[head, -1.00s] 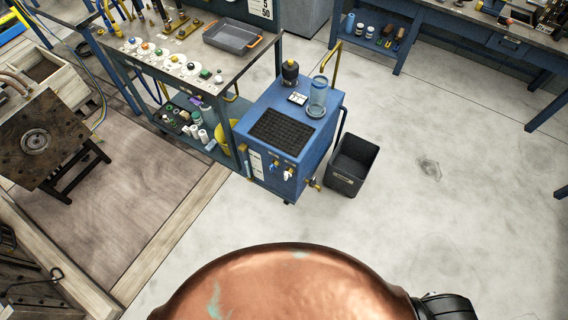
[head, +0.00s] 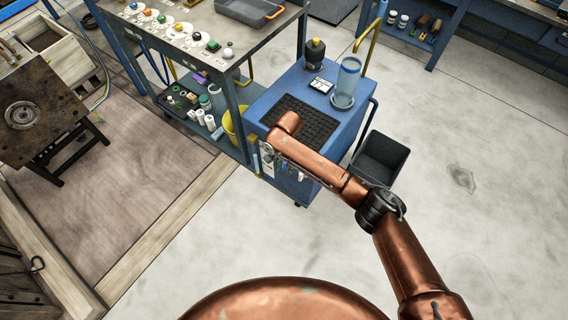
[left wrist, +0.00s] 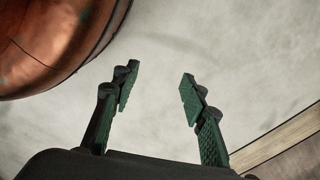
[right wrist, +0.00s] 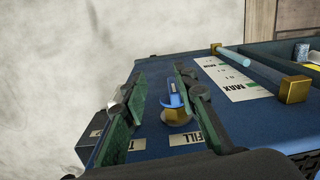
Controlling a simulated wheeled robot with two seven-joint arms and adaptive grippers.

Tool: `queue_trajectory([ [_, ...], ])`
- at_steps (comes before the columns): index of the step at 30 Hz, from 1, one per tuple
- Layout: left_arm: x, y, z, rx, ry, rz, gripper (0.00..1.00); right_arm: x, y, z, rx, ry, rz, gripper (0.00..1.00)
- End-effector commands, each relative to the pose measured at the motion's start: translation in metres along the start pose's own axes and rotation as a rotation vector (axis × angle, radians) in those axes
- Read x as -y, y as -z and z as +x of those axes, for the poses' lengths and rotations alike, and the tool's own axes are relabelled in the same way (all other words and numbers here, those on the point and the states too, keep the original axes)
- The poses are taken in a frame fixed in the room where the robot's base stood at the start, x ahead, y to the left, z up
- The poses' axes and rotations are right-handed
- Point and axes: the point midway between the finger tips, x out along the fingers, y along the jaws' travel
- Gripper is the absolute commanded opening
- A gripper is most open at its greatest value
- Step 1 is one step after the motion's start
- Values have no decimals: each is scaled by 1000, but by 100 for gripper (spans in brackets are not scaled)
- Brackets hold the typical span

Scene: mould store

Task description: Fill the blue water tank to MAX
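The blue water tank (head: 284,84) stands on a cart in the middle of the head view, with my right arm reaching across its front. In the right wrist view my right gripper (right wrist: 160,80) is open at the tank's front panel. A blue valve handle (right wrist: 172,92) on a brass fitting, above a FILL label (right wrist: 187,138), sits between its fingers, with no clear contact. The gauge plate with a MAX mark (right wrist: 232,84) and a pale sight tube (right wrist: 236,60) are beside it; the water level is unclear. My left gripper (left wrist: 160,84) is open and empty over the floor.
A black bin (head: 380,158) stands right of the tank. A workbench (head: 185,65) with coloured knobs adjoins its left, with a yellow bucket (head: 232,125) below. A clear cylinder (head: 347,78) and a dark bottle (head: 314,53) stand on the tank. The floor at right is clear.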

Motion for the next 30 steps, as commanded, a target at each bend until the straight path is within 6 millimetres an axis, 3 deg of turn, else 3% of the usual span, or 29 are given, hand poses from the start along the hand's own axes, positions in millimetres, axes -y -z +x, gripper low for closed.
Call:
queue_trajectory([
  [3,-1,-6,8,5,-3,1,40,10,17,-27,-33,-21,63,27],
  [9,-2,-8,12,7,-5,2,40,14,28,-40,-52,-34,113,27],
  [17,-10,7,-10,5,-15,3,40,13,29,-14,-50,-35,116,27],
  [30,-25,31,-70,4,-35,5,40,12,31,29,-50,-32,114,27],
])
